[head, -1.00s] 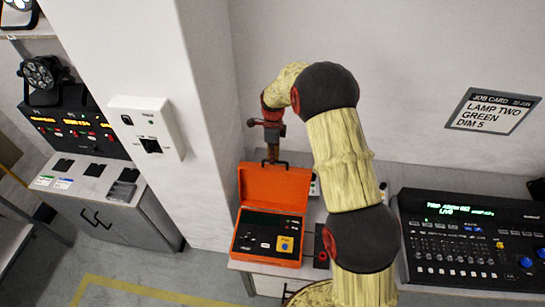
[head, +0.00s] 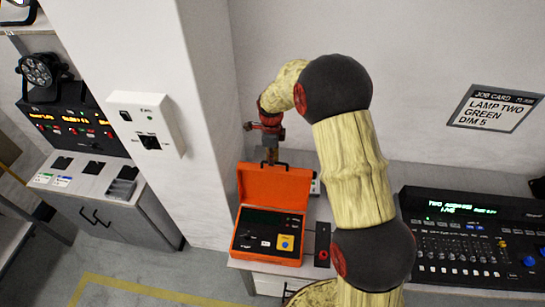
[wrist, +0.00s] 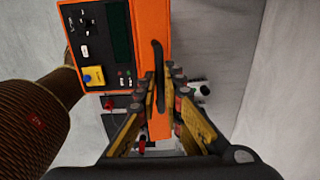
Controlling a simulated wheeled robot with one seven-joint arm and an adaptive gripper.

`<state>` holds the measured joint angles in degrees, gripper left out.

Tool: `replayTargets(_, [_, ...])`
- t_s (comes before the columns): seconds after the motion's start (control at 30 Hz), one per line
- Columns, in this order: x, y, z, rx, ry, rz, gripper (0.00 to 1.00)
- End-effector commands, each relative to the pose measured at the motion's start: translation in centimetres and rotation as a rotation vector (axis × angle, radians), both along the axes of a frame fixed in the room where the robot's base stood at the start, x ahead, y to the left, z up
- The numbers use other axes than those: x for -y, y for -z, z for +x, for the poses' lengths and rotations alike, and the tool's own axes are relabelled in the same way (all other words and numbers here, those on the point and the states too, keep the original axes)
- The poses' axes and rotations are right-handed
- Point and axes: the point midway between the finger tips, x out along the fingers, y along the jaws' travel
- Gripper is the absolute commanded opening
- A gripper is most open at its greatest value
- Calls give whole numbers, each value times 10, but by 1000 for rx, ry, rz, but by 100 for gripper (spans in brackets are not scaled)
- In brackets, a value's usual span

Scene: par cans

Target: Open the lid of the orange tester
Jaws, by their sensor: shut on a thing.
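The orange tester (head: 238,246) sits on the bench with its black panel, small display and yellow button facing up. Its orange lid (head: 275,187) stands raised at the back of the case, so the panel is uncovered. The panel (wrist: 98,40) also shows in the wrist view, at upper left, with the orange lid (wrist: 152,20) beside it. My gripper (head: 271,156) is at the lid's top edge. In the wrist view my gripper (wrist: 164,78) has its fingers around the black lid handle (wrist: 158,58), shut on it. The fingers partly hide the handle.
A lighting console (head: 470,240) stands to the right, with a small red-knobbed box (head: 322,245) beside the tester. A white pillar (head: 205,120) rises at left, with a white switch box (head: 147,122). A job card (head: 495,108) hangs on the back wall.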

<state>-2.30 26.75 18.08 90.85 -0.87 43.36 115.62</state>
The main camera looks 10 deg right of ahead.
Motion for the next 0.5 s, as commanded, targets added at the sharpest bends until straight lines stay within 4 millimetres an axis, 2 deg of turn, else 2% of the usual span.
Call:
replayTargets(0.23, [-12,-4,-28,21,-1,-6,0])
replayTargets(0.5, [-15,-5,-36,18,-1,-6,0])
